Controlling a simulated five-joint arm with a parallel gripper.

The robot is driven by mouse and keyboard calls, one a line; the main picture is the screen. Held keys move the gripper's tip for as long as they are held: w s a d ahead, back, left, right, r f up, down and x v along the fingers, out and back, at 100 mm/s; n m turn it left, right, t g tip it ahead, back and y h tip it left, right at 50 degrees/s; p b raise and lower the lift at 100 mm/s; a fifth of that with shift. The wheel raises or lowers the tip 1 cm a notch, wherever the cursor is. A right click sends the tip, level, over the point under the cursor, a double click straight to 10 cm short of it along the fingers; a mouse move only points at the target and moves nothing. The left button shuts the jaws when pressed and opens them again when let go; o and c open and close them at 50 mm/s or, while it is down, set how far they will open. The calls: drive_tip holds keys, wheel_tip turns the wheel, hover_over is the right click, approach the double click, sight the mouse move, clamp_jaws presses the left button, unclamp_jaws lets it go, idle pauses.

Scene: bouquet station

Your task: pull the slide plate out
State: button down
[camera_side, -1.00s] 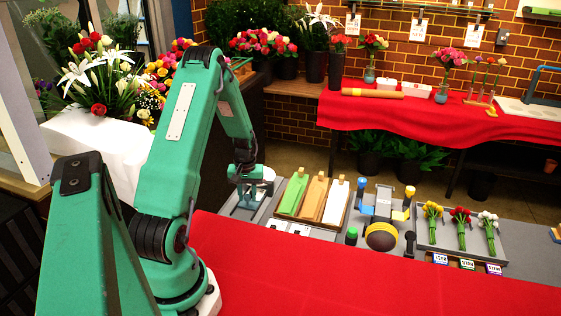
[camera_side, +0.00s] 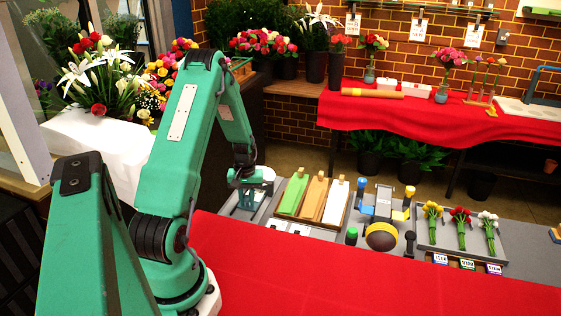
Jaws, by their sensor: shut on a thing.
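My gripper (camera_side: 249,197) is at the left end of the grey station, low over a pale device with a white rounded part (camera_side: 265,174). The slide plate (camera_side: 238,209) appears to be the flat, light grey piece under and around the fingers. My gripper is shut on its edge or handle, as far as this small view shows. The fingertips and the exact contact are partly hidden by the wrist and too small to make out.
A red cloth (camera_side: 340,280) lies in front, mostly clear.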

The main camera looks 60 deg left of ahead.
drive_tip(key=shift+s+d, duration=2.5)
drive_tip(key=shift+s, duration=0.05)
drive_tip(key=c, duration=1.5)
unclamp_jaws()
drive_tip(key=shift+c, duration=0.2)
drive_tip(key=shift+r, duration=0.1)
wheel_tip(320, 180, up, 8)
